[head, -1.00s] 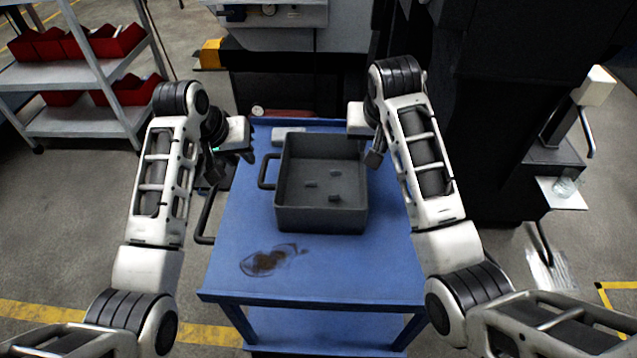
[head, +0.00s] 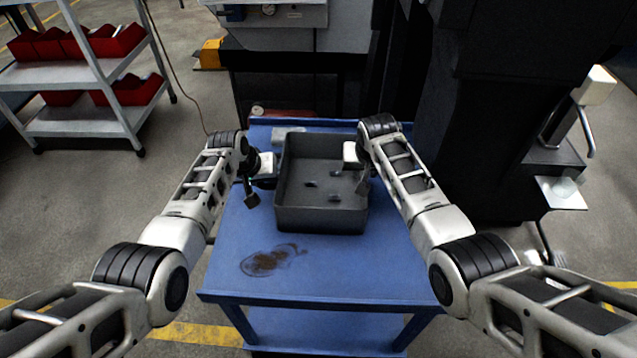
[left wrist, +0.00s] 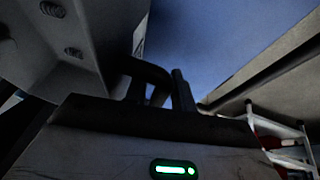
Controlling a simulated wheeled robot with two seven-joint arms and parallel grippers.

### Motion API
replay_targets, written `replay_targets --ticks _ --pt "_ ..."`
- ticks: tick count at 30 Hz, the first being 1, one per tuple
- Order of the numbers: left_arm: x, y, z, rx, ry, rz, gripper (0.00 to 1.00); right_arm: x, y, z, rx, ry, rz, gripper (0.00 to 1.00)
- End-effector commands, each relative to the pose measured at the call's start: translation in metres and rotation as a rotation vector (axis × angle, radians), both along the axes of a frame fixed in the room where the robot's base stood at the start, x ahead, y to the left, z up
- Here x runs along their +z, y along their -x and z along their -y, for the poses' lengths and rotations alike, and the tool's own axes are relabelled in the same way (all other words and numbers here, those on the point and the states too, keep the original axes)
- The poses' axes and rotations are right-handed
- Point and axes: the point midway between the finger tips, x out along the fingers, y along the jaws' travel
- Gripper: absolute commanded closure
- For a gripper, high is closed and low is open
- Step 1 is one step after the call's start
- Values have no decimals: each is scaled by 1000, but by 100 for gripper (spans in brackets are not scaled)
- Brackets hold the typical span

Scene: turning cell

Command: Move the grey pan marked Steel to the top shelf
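The grey pan (head: 320,218) stands on the blue cart's top, with a few small dark pieces inside it. No marking is readable on it. My left gripper (head: 260,192) is at the pan's left side and covers its left handle. In the left wrist view, the dark handle (left wrist: 150,72) shows close to my fingers, which look apart; I see no firm grip. My right gripper (head: 361,186) is at the pan's right wall, with a dark finger showing over the inside; its other finger is hidden, so its opening is unclear.
The blue cart (head: 330,270) has a dark stain at front left and a lower shelf. A grey rack (head: 40,77) with red bins (head: 105,42) stands at back left. A dark machine (head: 500,110) rises at right. Open floor lies left of the cart.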

Motion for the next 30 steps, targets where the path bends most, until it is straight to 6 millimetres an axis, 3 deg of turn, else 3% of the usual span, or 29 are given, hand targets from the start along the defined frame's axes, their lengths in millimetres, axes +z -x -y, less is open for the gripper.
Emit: replay_targets --ticks 12,13,15,16,30 --pt "-4 -1 1 0 0 0 75 -4 -1 0 0 -1 0 71" --pt "-4 -1 1 0 0 0 78 -4 -1 0 0 -1 0 74" --pt "-4 -1 1 0 0 0 97 -4 -1 0 0 -1 0 93" --pt "-4 -1 1 0 0 0 100 -4 -1 0 0 -1 0 100" --pt "2 -2 1 0 1 2 100 1 -2 0 0 -1 1 100"
